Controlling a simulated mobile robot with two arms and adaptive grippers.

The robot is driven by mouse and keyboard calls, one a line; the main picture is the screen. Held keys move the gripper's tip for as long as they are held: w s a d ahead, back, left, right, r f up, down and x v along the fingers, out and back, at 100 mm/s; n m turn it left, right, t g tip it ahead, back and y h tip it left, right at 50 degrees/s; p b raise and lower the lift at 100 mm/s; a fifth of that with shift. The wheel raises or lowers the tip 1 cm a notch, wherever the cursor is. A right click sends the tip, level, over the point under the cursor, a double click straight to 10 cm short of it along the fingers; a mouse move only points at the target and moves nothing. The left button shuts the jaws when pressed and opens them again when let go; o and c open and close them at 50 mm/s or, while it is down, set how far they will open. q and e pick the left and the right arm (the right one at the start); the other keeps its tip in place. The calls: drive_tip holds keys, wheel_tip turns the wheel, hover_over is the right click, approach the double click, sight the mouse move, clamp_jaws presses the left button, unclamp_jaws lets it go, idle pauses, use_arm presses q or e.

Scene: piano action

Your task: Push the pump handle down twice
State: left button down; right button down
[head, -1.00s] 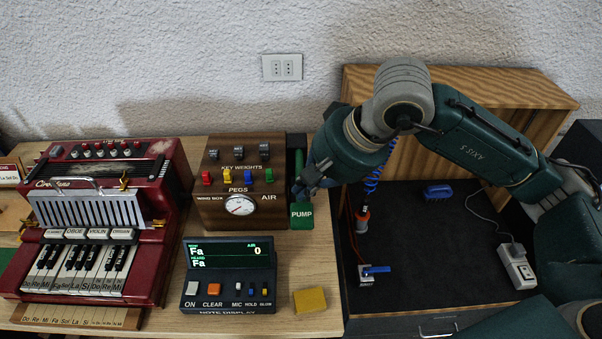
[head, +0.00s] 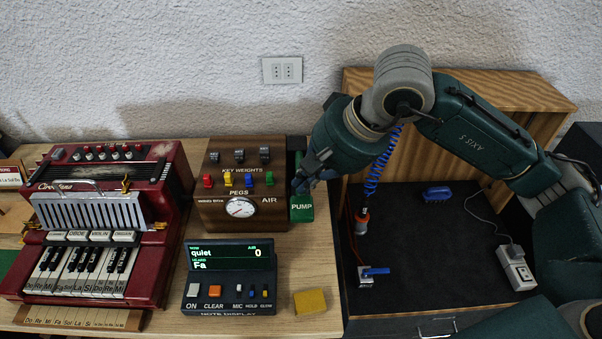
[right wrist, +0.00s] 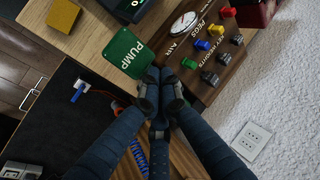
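The pump is a green plate marked PUMP (head: 302,208) at the right side of the wooden wind box (head: 240,184), with a green upright part behind it. In the right wrist view the green plate (right wrist: 124,52) lies just beyond my fingertips. My right gripper (head: 302,183) is over the far end of the plate. Its two fingers (right wrist: 161,76) are close together and look shut, with nothing visible between them. Whether they touch the plate is unclear. The note display (head: 230,278) reads "quiet", heard "Fa", air 0. My left gripper is not in view.
A red accordion-like keyboard (head: 105,215) stands at left. A yellow block (head: 310,301) lies near the table's right edge. Right of it is a dark surface with a blue coiled hose (head: 380,165), a blue lever (head: 375,271) and a power strip (head: 516,268).

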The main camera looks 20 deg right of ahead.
drive_tip(key=shift+w+d+r+p, duration=0.1)
drive_tip(key=shift+w+r+p, duration=0.15)
drive_tip(key=shift+r, duration=0.4)
drive_tip(key=shift+w+r+p, duration=0.1)
drive_tip(key=shift+r+p, duration=0.2)
drive_tip(key=shift+r, duration=0.4)
drive_tip(key=shift+w+d+r+p, duration=0.1)
drive_tip(key=shift+w+r+p, duration=0.15)
drive_tip(key=shift+r, duration=0.4)
drive_tip(key=shift+w+r, duration=0.1)
drive_tip(key=shift+w, duration=0.05)
drive_tip(key=shift+r, duration=0.1)
drive_tip(key=r+p, duration=0.1)
drive_tip(key=w+r, duration=0.1)
drive_tip(key=r, duration=0.1)
drive_tip(key=w+r+p, duration=0.1)
drive_tip(key=shift+d+r+p, duration=0.2)
drive_tip(key=shift+d+p, duration=0.1)
drive_tip(key=shift+s+d, duration=0.1)
